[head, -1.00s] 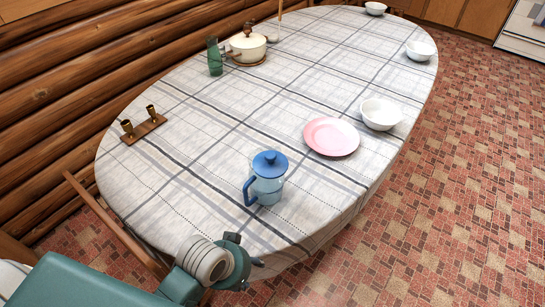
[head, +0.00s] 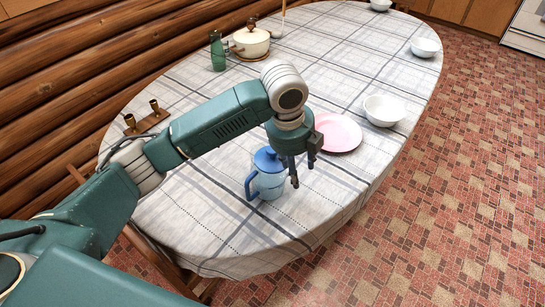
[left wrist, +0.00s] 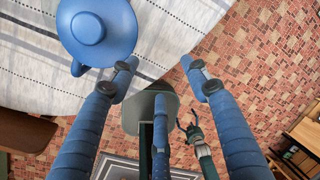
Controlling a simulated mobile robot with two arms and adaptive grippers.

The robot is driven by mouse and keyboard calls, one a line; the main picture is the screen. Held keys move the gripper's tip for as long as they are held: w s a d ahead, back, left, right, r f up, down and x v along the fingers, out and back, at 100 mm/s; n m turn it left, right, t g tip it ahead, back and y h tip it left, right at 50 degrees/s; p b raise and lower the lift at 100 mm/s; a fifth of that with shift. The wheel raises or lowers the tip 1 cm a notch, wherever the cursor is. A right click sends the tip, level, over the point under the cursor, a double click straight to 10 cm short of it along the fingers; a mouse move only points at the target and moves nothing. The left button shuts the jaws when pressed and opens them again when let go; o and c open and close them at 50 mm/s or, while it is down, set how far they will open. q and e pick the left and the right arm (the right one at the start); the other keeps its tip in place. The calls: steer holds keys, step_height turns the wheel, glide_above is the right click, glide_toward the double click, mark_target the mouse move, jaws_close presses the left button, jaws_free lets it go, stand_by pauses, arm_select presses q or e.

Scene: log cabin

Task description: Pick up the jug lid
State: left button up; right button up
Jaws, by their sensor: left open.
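The jug lid (head: 267,158) is blue, round and knobbed, and sits on top of the pale blue jug (head: 270,184) with its blue handle to the left. The jug stands upright near the table's front edge. My left gripper (head: 303,172) is open and empty, fingers pointing down, just right of the lid and apart from it. In the left wrist view the lid (left wrist: 97,28) is at the upper left, outside the open fingers (left wrist: 158,66). What looks like my right gripper (left wrist: 186,127) shows small and far below there; its opening is unclear.
A pink plate (head: 340,133) and a white bowl (head: 384,111) are behind and right of the jug. A cream pot (head: 250,42), a green bottle (head: 217,52) and a candle holder (head: 148,122) stand farther back and left. The tablecloth (head: 215,225) in front is clear.

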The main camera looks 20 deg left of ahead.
arm_select(q)
steer(key=w+a+r+m+y, duration=0.2)
steer(key=w+a+r+m, duration=0.15)
steer(key=a+r, duration=0.5)
steer(key=p, duration=0.1)
glide_above(273, 152)
step_height(273, 152, down, 4)
steer(key=shift+w+r+m, duration=0.1)
steer(key=shift+r+m, duration=0.15)
steer(key=shift+m, duration=0.1)
steer(key=f+p, duration=0.1)
steer(key=f, duration=0.1)
steer(key=f+p, duration=0.1)
steer(key=f, duration=0.1)
steer(key=shift+w+a+f, duration=0.1)
steer(key=shift+w+a, duration=0.1)
steer(key=shift+w+f, duration=0.15)
steer(key=shift+f, duration=0.35)
steer(key=c, duration=1.1)
steer(key=shift+r, duration=0.1)
